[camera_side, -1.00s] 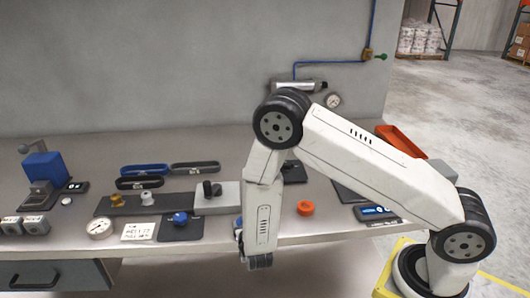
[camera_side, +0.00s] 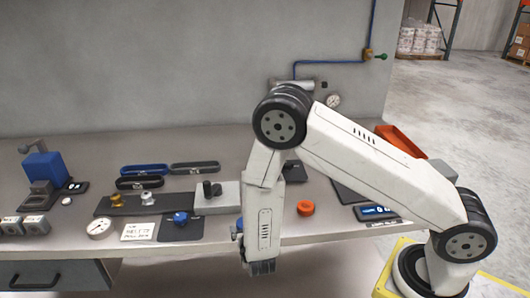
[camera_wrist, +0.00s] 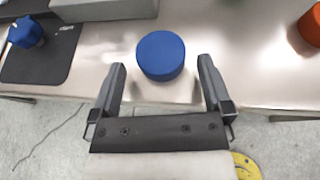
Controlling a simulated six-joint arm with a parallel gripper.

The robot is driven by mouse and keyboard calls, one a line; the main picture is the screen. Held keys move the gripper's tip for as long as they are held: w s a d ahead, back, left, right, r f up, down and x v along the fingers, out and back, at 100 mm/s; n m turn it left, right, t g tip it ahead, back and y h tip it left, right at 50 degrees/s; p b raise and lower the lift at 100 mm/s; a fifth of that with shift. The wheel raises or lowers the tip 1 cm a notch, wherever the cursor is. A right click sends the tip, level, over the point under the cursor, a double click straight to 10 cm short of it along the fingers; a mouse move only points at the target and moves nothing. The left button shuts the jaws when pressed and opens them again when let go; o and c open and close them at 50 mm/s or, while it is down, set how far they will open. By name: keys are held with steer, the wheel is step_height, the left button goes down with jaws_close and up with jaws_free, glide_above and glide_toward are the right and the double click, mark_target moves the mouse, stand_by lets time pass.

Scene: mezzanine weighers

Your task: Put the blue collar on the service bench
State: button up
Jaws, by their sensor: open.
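The blue collar (camera_wrist: 161,55) looks like a short round blue piece, standing near the front edge of the grey service bench (camera_side: 100,151). In the side view, only a sliver of the blue collar (camera_side: 238,228) shows beside my arm. My gripper (camera_wrist: 161,72) is open in the wrist view, its fingers on either side of the collar's near side, with nothing held. In the side view, my gripper (camera_side: 261,268) points down at the bench's front edge.
A blue knobbed piece (camera_side: 180,218) sits on a dark mat (camera_side: 190,233) left of my gripper. An orange round piece (camera_side: 306,208) lies to its right. A grey block (camera_side: 217,200) stands behind. Bare bench lies around the orange piece.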

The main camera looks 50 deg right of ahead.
steer(key=v, duration=0.9)
steer(key=shift+s+a, duration=0.15)
steer(key=shift+a, duration=0.1)
steer(key=shift+d+r, duration=0.1)
steer(key=s+d+r+m+g, duration=0.4)
steer(key=s+d+m+g, duration=0.6)
steer(key=m, duration=0.5)
step_height(320, 180, up, 6)
steer(key=w+a+m+t+y, duration=0.1)
steer(key=w+a+m+y, duration=0.1)
steer(key=m+y, duration=0.6)
steer(key=m, duration=0.5)
steer(key=shift+w+a+r+m+t, duration=0.2)
steer(key=shift+a+m+t, duration=0.1)
steer(key=shift+a+t, duration=0.1)
